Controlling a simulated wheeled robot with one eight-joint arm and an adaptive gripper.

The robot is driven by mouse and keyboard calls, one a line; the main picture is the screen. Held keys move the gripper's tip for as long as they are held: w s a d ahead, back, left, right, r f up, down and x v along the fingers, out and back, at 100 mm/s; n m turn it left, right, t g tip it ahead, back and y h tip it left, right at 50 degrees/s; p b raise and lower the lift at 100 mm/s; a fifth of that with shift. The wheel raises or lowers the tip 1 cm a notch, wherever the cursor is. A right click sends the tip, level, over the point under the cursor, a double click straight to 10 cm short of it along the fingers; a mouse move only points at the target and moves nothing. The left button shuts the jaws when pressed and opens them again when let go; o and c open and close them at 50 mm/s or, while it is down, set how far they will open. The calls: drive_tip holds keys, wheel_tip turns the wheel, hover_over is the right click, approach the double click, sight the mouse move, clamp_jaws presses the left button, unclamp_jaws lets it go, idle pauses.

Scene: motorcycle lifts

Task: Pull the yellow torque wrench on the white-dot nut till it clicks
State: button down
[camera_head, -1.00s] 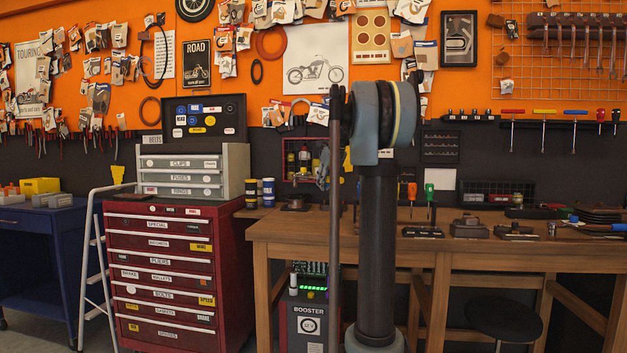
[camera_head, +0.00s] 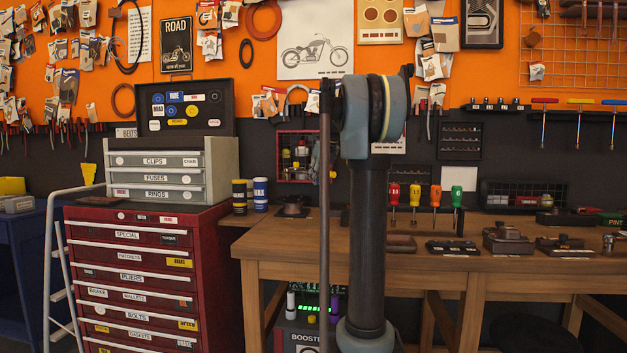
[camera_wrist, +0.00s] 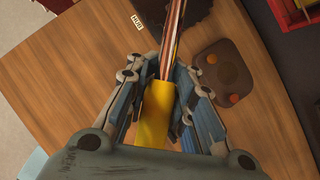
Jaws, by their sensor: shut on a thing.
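In the wrist view my gripper (camera_wrist: 163,78) is shut around the yellow handle of the torque wrench (camera_wrist: 155,118). Its reddish, shiny shaft runs from the handle up to the top edge of the view, over a dark part (camera_wrist: 206,10) beside a label reading HUB. The wrench's far end is out of view, and I cannot make out the white-dot nut. The handle is above the wooden bench top. In the head view my own arm stands in front of the bench, and neither my gripper nor the wrench can be made out.
A dark plate with orange spots (camera_wrist: 222,75) lies right of the wrench, and a red bin (camera_wrist: 296,14) is at the top right. In the head view the wooden bench (camera_head: 290,254) spans the right, with a red drawer cabinet (camera_head: 135,285) to its left.

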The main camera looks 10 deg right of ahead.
wheel_tip(320, 180, down, 6)
drive_tip(key=shift+w, duration=0.2)
idle(0.6)
idle(0.4)
drive_tip(key=shift+s+f, duration=0.1)
drive_tip(key=shift+f, duration=0.35)
drive_tip(key=shift+f, duration=0.4)
idle(1.8)
drive_tip(key=a+m, duration=0.1)
drive_tip(key=s+a+m+h, duration=0.1)
drive_tip(key=a, duration=0.1)
drive_tip(key=a+m+t, duration=0.1)
drive_tip(key=a, duration=0.1)
drive_tip(key=shift+s+a, duration=0.1)
drive_tip(key=shift+s, duration=0.3)
